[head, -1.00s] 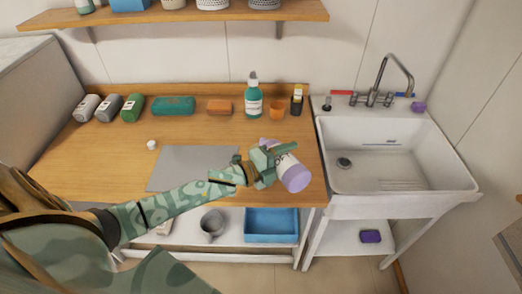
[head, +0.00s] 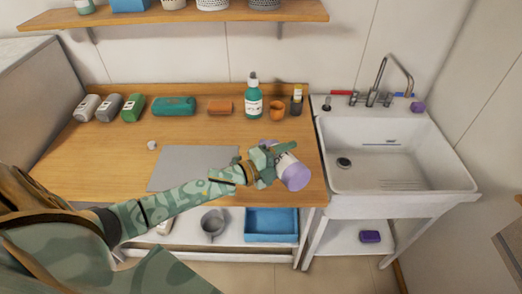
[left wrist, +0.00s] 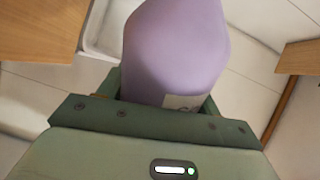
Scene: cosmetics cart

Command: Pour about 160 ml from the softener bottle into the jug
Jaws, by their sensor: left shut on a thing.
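The softener bottle (head: 295,175) is lilac with a pale label. My left gripper (head: 272,160) is shut on it over the front right of the worktop, and the bottle looks tilted. In the left wrist view the bottle's lilac body (left wrist: 175,50) fills the space between the fingers, with a bit of label at its lower edge. Its mouth cannot be made out. A grey jug-like vessel (head: 213,222) stands on the lower shelf, below the worktop's front edge and left of the gripper. My right gripper is not in view.
A small white cap (head: 152,145) and a grey mat (head: 195,168) lie on the worktop. A teal pump bottle (head: 253,100), an orange cup (head: 277,111) and several other items line the back. A blue tray (head: 270,225) is on the lower shelf; the sink (head: 395,160) is right.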

